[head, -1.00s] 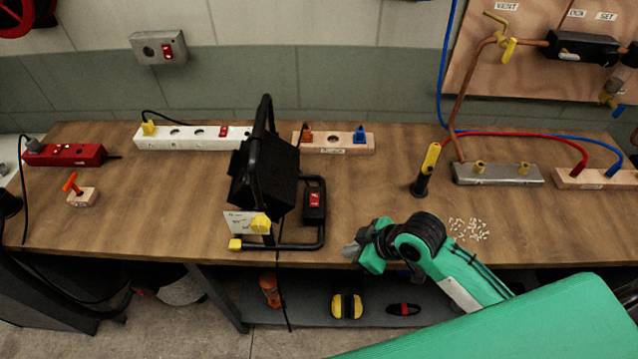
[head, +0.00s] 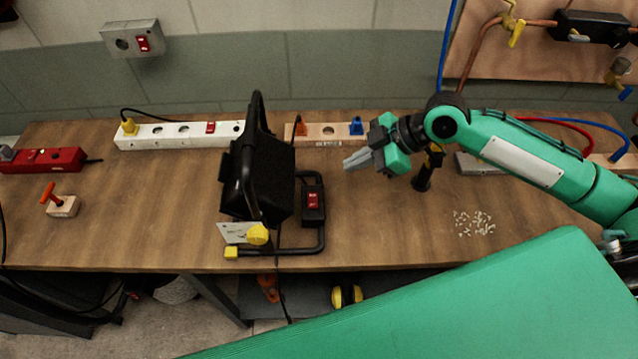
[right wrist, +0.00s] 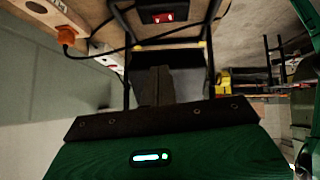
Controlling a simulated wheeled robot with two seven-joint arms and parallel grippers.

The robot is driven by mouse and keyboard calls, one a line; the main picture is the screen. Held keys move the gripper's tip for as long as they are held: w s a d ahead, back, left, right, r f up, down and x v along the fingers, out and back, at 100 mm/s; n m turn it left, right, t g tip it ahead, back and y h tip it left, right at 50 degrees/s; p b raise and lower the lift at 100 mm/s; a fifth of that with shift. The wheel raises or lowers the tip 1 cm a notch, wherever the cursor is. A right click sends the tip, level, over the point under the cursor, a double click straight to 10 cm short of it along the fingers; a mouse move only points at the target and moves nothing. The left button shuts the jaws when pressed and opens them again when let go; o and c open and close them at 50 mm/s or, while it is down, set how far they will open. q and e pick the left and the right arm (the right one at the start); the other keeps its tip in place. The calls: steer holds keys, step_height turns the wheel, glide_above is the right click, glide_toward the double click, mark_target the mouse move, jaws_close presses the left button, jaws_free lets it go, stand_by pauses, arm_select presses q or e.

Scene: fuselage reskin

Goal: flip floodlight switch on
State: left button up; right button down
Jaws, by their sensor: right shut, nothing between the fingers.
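The black floodlight (head: 262,180) stands on the workbench left of my right gripper, on a black tube stand. Its red switch (head: 313,200) sits in a black box on the right side of the stand. The switch also shows at the top of the right wrist view (right wrist: 163,16). My right gripper (head: 349,163) is shut and empty, above the bench to the upper right of the switch and apart from it in the head view. I cannot tell the switch's position. My left gripper is not in view.
A white power strip (head: 165,136) and a wooden socket block (head: 325,142) lie behind the floodlight. A yellow and black tool (head: 424,178) stands behind my right arm. White bits (head: 474,223) lie at the right. A wall box (head: 132,40) has another red switch.

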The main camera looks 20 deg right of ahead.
steer(key=p, duration=0.3)
glide_above(308, 194)
steer(key=s+d, duration=0.2)
steer(key=d, duration=0.1)
step_height(308, 194, down, 6)
steer(key=shift+w+a+f, duration=0.1)
steer(key=shift+f, duration=0.15)
steer(key=f+p, duration=0.1)
steer(key=f, duration=0.2)
steer(key=shift+w+a+f, duration=0.1)
steer(key=shift+w+f, duration=0.2)
steer(key=shift+f, duration=0.5)
